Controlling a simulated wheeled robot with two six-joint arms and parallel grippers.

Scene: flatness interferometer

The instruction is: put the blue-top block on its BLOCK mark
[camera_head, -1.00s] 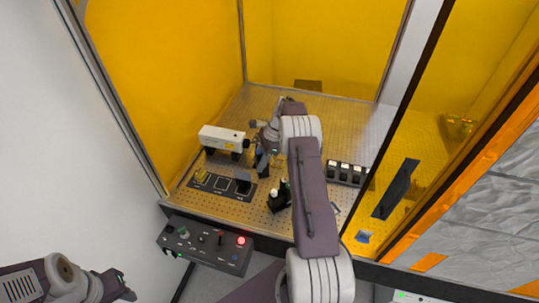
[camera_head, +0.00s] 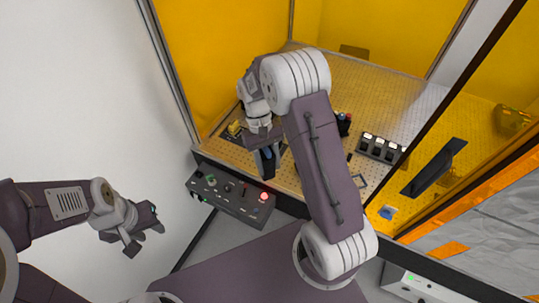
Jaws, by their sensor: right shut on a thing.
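My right gripper (camera_head: 268,164) hangs over the front edge of the perforated table (camera_head: 385,100), above the control box. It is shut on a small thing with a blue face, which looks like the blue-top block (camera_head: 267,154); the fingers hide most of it. A dark plate with a yellow piece (camera_head: 234,128) shows just left of and behind my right gripper. My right arm hides most of that plate, and I cannot make out the BLOCK mark. My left gripper (camera_head: 146,238) is open and empty, off the table at the lower left.
A black control box (camera_head: 229,196) with a lit red button (camera_head: 264,196) stands before the table. A row of dark blocks with white tops (camera_head: 381,147) lies to the right. A yellow-tinted panel with a black handle (camera_head: 434,167) bounds the right side; yellow walls enclose the back.

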